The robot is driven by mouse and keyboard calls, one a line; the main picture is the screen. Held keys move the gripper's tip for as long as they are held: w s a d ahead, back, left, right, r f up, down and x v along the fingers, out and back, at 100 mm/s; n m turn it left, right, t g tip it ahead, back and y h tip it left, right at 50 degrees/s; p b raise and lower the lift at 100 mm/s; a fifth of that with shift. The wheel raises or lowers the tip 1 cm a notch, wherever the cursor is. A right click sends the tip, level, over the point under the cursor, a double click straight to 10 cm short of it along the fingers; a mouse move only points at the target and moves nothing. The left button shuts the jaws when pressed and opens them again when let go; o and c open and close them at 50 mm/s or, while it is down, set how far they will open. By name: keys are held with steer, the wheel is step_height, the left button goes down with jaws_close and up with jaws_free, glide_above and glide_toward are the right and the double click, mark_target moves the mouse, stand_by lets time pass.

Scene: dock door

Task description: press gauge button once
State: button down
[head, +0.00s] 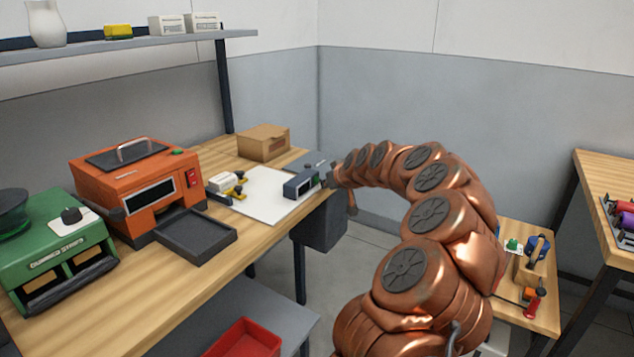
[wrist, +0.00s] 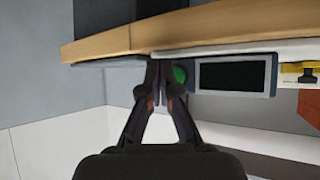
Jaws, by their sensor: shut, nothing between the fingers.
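The gauge (head: 297,188) is a small grey-blue box with a dark display, standing on a white sheet near the bench's right end. In the wrist view, where the scene looks upside down, the gauge (wrist: 232,74) shows its dark screen, and its round green button (wrist: 181,74) is beside the screen. My gripper (wrist: 158,64) is shut and empty, its fingertips just left of the green button and overlapping its edge. I cannot tell whether they touch it. In the head view my gripper (head: 329,179) is at the gauge's right end.
An orange machine (head: 140,185) with a dark tray (head: 195,236) and a green machine (head: 55,250) stand left on the bench. A cardboard box (head: 264,143) is behind the gauge. Yellow-and-black clamps (head: 236,188) lie on the white sheet (head: 262,203). The bench edge runs close by my gripper.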

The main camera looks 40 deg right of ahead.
steer(key=shift+w, duration=0.15)
steer(key=shift+w+a, duration=0.15)
steer(key=shift+w, duration=0.05)
steer(key=shift+w+a+b, duration=0.1)
steer(key=shift+w+b, duration=0.2)
steer(key=shift+w, duration=0.05)
stand_by(0.7)
steer(key=shift+s+f, duration=0.1)
steer(key=shift+s, duration=0.05)
steer(key=shift+s+d+b, duration=0.25)
steer(key=shift+s+b, duration=0.35)
steer(key=shift+b, duration=0.1)
steer(key=s+b, duration=0.1)
steer(key=s, duration=0.1)
steer(key=s+d+b, duration=0.1)
steer(key=s+b, duration=0.1)
steer(key=shift+s+d, duration=0.2)
steer(key=shift+s, duration=0.2)
